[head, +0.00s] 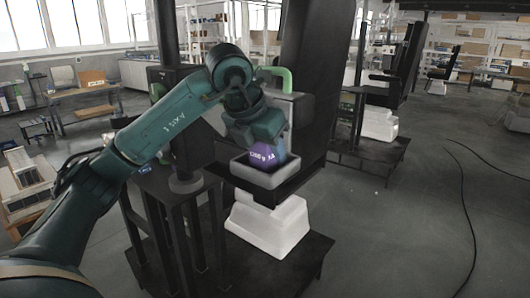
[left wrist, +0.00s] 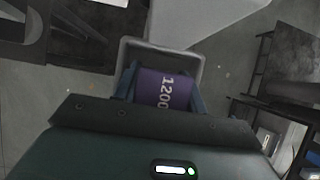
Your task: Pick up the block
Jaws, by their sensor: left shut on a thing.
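The block (head: 263,156) is purple-blue with white lettering. In the head view it is under my left gripper (head: 268,150), over the grey open tray (head: 259,178). In the left wrist view the block (left wrist: 158,91) shows a purple face with the digits 1200. My left gripper's blue-grey fingers (left wrist: 162,86) are on either side of it, shut on it. The tray's rim (left wrist: 185,50) surrounds them in that view. I cannot tell whether the block touches the tray floor. My right gripper is not in view.
The tray sits on a black stand with a white block-like base (head: 266,228) below. A green curved handle-like part (head: 281,72) is just behind the gripper. A similar dark column stands at back right. Grey floor at right is open, with black cables (head: 474,208).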

